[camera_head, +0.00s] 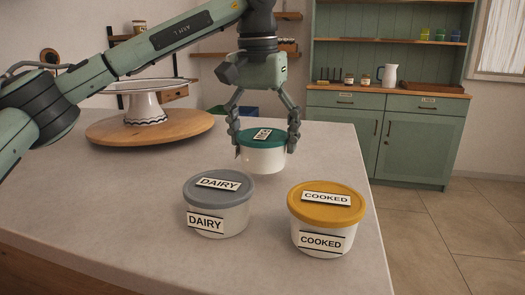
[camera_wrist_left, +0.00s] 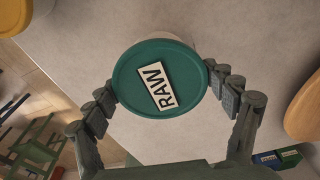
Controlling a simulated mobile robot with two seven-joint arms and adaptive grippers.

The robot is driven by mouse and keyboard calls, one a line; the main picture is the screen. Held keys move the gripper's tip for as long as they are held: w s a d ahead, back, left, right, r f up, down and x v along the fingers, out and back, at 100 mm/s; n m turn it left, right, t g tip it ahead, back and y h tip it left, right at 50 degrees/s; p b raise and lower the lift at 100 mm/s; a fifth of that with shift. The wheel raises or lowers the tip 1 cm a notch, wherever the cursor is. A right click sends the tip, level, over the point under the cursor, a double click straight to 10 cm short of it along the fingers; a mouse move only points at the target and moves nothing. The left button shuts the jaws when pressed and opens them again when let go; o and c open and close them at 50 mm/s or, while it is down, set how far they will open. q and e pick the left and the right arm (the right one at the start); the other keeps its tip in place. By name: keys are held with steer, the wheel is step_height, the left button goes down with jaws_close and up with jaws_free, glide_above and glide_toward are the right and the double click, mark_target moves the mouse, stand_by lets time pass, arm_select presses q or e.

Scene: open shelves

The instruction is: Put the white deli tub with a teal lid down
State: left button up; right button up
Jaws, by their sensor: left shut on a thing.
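The white deli tub with a teal lid (camera_head: 263,158) is at the far part of the counter, upright, behind two other tubs. In the left wrist view its teal lid (camera_wrist_left: 145,65) carries a label reading RAW. My left gripper (camera_head: 264,135) comes down from above, its fingers on either side of the tub at lid height, shut on it. The wrist view shows the fingertips (camera_wrist_left: 160,87) against opposite sides of the lid. I cannot tell whether the tub's base touches the counter. My right gripper is not in view.
A grey-lidded DAIRY tub (camera_head: 218,215) and a yellow-lidded COOKED tub (camera_head: 325,232) stand nearer on the counter (camera_head: 110,200). A round wooden board (camera_head: 105,133) with a white cake stand (camera_head: 145,105) is at the left. The counter's right edge is close to the COOKED tub.

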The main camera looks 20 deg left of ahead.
arm_select(q)
steer(key=shift+f, duration=1.2)
steer(key=shift+f, duration=0.15)
steer(key=o, duration=1.3)
